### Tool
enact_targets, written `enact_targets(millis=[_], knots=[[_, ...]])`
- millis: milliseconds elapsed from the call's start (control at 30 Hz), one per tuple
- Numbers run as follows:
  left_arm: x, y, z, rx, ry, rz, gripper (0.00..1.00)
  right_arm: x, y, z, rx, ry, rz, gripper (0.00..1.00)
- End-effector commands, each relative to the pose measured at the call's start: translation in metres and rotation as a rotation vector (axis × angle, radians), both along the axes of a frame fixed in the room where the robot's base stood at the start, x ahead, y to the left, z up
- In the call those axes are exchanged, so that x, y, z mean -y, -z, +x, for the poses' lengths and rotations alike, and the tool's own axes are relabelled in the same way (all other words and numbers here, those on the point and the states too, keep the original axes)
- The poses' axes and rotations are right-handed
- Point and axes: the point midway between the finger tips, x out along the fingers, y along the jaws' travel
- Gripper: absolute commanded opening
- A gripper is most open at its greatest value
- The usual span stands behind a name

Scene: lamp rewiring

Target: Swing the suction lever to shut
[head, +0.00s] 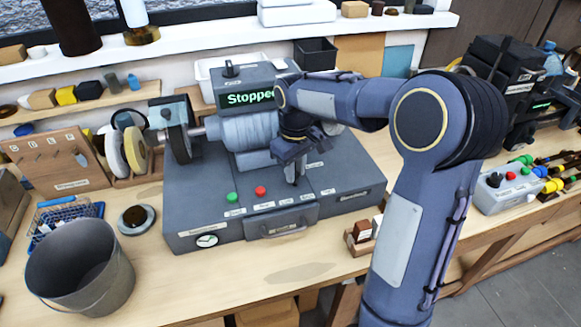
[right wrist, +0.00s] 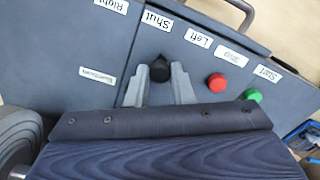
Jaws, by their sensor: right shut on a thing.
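The suction lever shows in the right wrist view as a small dark knob (right wrist: 160,69) on the grey machine (head: 335,177). It stands close to the "Shut" label (right wrist: 157,20), between the "Right" label (right wrist: 112,4) and the "Left" label (right wrist: 198,38) along the row. My right gripper (head: 293,176) reaches down onto the machine's top, right of the red button. In the right wrist view its two fingers (right wrist: 159,78) stand on either side of the knob and are shut on it. The lever's shaft is hidden, so its exact angle cannot be told. My left gripper is not in view.
A red button (head: 260,191) and a green button (head: 232,197) sit left of my right gripper. The machine's screen (head: 250,98) reads "Stopped", partly covered by my arm. A bucket (head: 80,275) stands front left. The bench in front of the machine is mostly clear.

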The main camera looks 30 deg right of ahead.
Motion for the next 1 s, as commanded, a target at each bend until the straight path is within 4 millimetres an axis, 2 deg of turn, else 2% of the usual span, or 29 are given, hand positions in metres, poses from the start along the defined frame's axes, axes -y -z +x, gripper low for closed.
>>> enact_targets(millis=[433,1000], knots=[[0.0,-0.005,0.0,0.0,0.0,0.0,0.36,0.015,-0.001,-0.006,0.003,-0.262,-0.001,0.0],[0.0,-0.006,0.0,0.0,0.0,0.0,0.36,0.018,-0.001,-0.007,0.005,-0.318,0.0,0.0]])
